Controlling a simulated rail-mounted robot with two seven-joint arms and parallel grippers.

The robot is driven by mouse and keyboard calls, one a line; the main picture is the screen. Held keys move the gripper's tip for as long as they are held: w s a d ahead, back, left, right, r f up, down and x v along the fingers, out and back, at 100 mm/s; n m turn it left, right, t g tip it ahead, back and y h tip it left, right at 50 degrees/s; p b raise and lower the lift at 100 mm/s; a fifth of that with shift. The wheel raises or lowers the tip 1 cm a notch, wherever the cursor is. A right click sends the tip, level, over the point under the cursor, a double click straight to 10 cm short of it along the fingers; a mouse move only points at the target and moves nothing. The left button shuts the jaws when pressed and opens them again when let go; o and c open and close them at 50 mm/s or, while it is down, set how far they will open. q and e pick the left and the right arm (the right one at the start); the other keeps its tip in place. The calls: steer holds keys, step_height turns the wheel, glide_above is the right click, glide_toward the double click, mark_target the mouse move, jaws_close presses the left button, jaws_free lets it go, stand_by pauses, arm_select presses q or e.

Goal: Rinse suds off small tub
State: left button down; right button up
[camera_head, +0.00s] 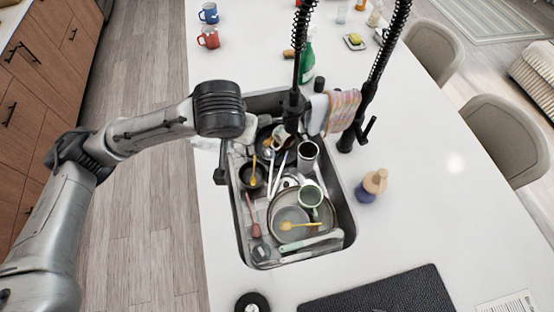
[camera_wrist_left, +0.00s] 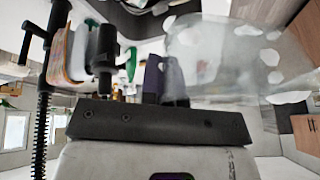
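The small tub (camera_wrist_left: 225,60) is clear, with white suds patches on its wall, and fills the upper right of the left wrist view. My left gripper (camera_wrist_left: 163,80) has its two dark fingers close together at the tub's near wall, one finger showing through the clear plastic; it looks shut on that wall. In the head view my left wrist hangs over the sink's far left corner and mostly hides the tub. The black faucet (camera_head: 295,100) hangs over the sink (camera_head: 345,215), just right of my wrist. No running water is visible. My right gripper is not in view.
The sink holds a pan, a green mug (camera_head: 311,194), bowls and several utensils. A striped cloth (camera_head: 343,104), a green bottle (camera_head: 306,62) and a soap dispenser (camera_head: 371,186) stand around it. Red (camera_head: 208,38) and blue mugs are at the back left. The right counter is mostly clear.

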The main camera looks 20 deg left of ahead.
mark_target(212, 151)
arm_select(q)
steer(key=shift+s+a+r+p, duration=0.1)
steer(key=shift+s+a+p, duration=0.3)
steer(key=shift+s, duration=0.25)
steer(key=shift+s+a+f+p, duration=0.1)
steer(key=shift+s+a+p, duration=0.3)
steer(key=shift+s, duration=0.3)
steer(key=shift+s+a+r+p, duration=0.1)
steer(key=shift+s+a+p, duration=0.3)
steer(key=shift+s, duration=0.25)
steer(key=shift+s+a+p, duration=0.25)
steer(key=shift+s, duration=0.25)
steer(key=shift+s+a+p, duration=0.2)
steer(key=shift+s+a, duration=0.05)
steer(key=shift+s, duration=0.2)
steer(key=shift+s+a, duration=0.1)
steer(key=shift+s, duration=0.05)
steer(key=shift+s+a+r+p, duration=0.1)
steer(key=shift+s+r+p, duration=0.15)
steer(key=shift+p, duration=0.3)
steer(key=s+r+p, duration=0.1)
steer(key=s+a+r+p, duration=0.1)
steer(key=p, duration=0.1)
steer(key=s+a+r+p, duration=0.1)
steer(key=p, duration=0.1)
steer(key=shift+s+a+r, duration=0.15)
steer(key=shift+s+r, duration=0.05)
steer(key=shift+s, duration=0.2)
